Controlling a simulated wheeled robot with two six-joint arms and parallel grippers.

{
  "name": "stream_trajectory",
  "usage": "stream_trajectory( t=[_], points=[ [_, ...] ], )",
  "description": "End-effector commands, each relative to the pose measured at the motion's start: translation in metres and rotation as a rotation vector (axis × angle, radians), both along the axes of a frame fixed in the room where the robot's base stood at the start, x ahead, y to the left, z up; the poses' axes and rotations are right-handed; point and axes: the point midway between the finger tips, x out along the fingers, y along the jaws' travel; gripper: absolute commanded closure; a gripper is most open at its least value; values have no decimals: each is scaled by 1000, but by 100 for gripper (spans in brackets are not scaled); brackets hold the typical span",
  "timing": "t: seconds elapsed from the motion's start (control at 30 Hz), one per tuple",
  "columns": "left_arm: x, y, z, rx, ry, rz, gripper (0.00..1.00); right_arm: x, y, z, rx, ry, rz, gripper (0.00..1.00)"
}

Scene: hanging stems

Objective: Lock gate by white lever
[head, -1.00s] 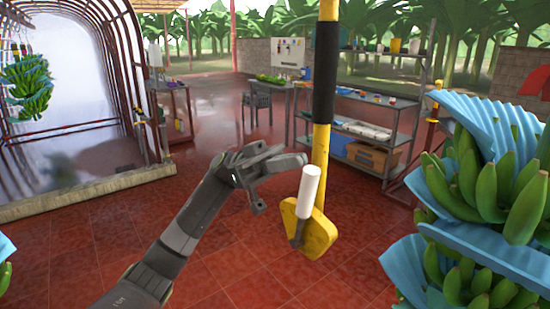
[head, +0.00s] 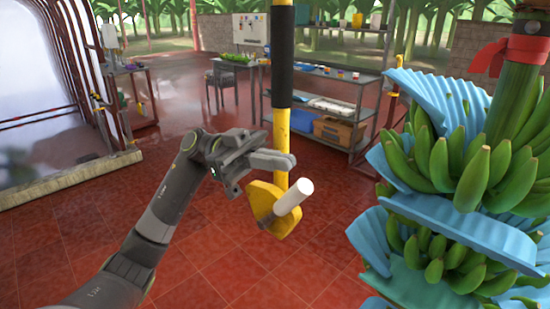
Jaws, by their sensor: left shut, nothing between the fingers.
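The white lever (head: 294,196) is a short white cylinder on a dark stem. It leans up to the right from the yellow plate (head: 264,204) at the foot of a yellow post (head: 281,128) with a black sleeve. I take this post and plate as the gate part. My left gripper (head: 278,160) comes in from the left, shut and empty. In the picture its tips lie just above and left of the lever, over the post; I cannot tell whether they touch it. My right gripper is not in view.
Red tiled floor (head: 215,250) is open below.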

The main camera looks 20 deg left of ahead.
Motion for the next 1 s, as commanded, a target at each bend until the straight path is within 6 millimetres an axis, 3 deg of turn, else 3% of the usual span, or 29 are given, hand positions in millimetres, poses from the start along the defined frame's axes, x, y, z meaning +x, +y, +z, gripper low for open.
stream_trajectory(
  t=[0.33,0.6,0.63,0.7,1.0],
  points=[
    [1,3,6,0,0,1,100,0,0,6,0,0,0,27],
    [4,22,37,2,1,7,100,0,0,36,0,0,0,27],
    [7,31,25,3,3,9,100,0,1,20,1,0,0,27],
    [11,48,23,3,1,11,100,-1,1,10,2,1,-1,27],
    [25,101,27,-1,1,7,100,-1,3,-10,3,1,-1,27]
  ],
)
